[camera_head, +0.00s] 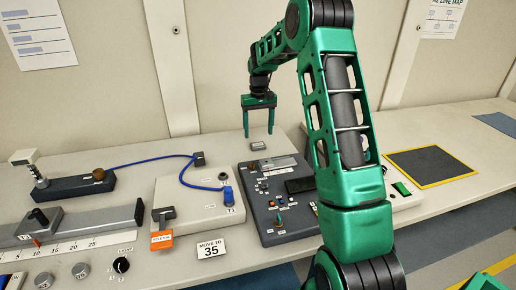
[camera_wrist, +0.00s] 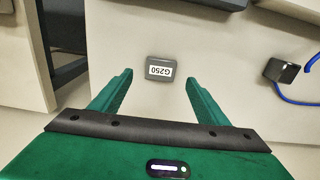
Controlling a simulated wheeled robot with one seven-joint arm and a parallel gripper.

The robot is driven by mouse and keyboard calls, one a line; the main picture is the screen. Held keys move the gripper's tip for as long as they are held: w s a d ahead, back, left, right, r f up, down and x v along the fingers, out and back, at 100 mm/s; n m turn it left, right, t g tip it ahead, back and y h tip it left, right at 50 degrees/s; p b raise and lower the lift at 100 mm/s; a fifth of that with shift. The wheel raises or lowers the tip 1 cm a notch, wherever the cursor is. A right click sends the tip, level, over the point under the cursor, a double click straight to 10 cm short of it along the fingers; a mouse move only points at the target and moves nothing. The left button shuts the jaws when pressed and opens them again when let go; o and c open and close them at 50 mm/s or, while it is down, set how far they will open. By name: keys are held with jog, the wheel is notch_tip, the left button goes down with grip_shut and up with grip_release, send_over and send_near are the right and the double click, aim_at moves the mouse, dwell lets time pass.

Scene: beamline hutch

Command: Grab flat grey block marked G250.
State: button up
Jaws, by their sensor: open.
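The flat grey block marked G250 (camera_wrist: 160,69) lies on the pale bench top, its white label upside down in the wrist view. In the head view the small grey block (camera_head: 258,146) sits behind the dark control panel, below my gripper. My gripper (camera_head: 258,136) points down with its green fingers apart and nothing between them. In the wrist view the fingertips (camera_wrist: 158,75) stand to the left and right of the block, with space on both sides. I cannot tell the exact height of the fingertips above the bench.
A dark control panel (camera_head: 272,221) stands in front of the block. A blue cable (camera_head: 158,160) runs to a small black connector (camera_head: 199,158) at left. A black mat with yellow edging (camera_head: 430,166) lies at right. Bare bench surrounds the block.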

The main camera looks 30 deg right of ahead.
aim_at(258, 145)
jog(key=shift+w+a+f, duration=0.1)
jog(key=shift+f, duration=2.8)
jog(key=shift+c, duration=0.4)
jog(key=c, duration=1.1)
jog(key=shift+r, duration=0.1)
